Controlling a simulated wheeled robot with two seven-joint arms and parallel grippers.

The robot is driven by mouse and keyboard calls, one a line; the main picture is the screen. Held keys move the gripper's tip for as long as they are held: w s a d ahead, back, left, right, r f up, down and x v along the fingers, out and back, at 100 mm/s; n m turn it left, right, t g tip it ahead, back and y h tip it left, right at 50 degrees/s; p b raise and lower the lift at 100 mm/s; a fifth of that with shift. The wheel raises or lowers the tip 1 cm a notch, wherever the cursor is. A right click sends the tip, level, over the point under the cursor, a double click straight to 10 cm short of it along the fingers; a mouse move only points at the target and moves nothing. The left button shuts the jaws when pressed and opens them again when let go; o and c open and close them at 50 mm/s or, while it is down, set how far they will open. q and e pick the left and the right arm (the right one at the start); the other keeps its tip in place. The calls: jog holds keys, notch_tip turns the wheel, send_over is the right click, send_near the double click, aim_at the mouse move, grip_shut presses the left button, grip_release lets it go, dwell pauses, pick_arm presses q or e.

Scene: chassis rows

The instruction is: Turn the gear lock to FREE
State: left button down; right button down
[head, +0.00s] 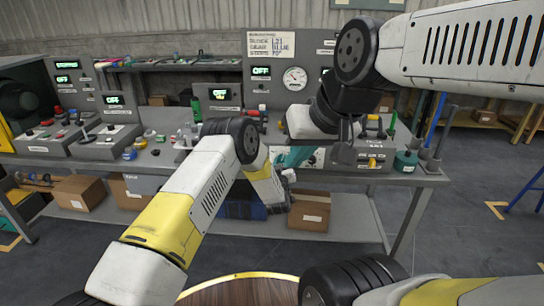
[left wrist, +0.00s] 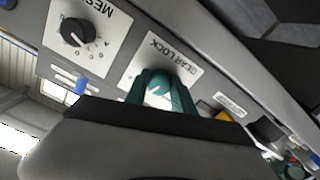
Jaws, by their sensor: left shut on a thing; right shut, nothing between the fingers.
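The gear lock (left wrist: 182,60) is a white labelled plate with a round knob (left wrist: 157,87) on the grey bench front, seen in the left wrist view. My left gripper (left wrist: 161,80) has its teal fingers closed around this knob, which they partly hide. I cannot read the knob's setting. In the head view my left gripper (head: 292,157) reaches the bench front beside a white plate (head: 318,157). My right gripper (head: 345,150) is dark, shut and empty, hanging in front of the bench, right of the left gripper.
A second black knob (left wrist: 77,32) on a white plate lies beside the gear lock. The bench carries panels with OFF displays (head: 261,72) and a dial gauge (head: 295,78). Cardboard boxes (head: 310,211) sit on the lower shelf. The floor at right is mostly clear.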

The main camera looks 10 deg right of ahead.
pick_arm(q)
jog(key=n, duration=0.3)
jog(key=shift+n, duration=0.4)
jog(key=n, duration=0.3)
jog(key=shift+n, duration=0.3)
jog(key=n, duration=0.6)
jog(key=shift+s+d, duration=0.1)
jog(key=shift+d, duration=0.05)
jog(key=shift+n, duration=0.3)
jog(key=c, duration=1.1)
grip_release()
jog(key=shift+r, duration=0.1)
jog(key=shift+o, duration=0.2)
jog(key=v, duration=0.7)
jog(key=shift+s, duration=0.4)
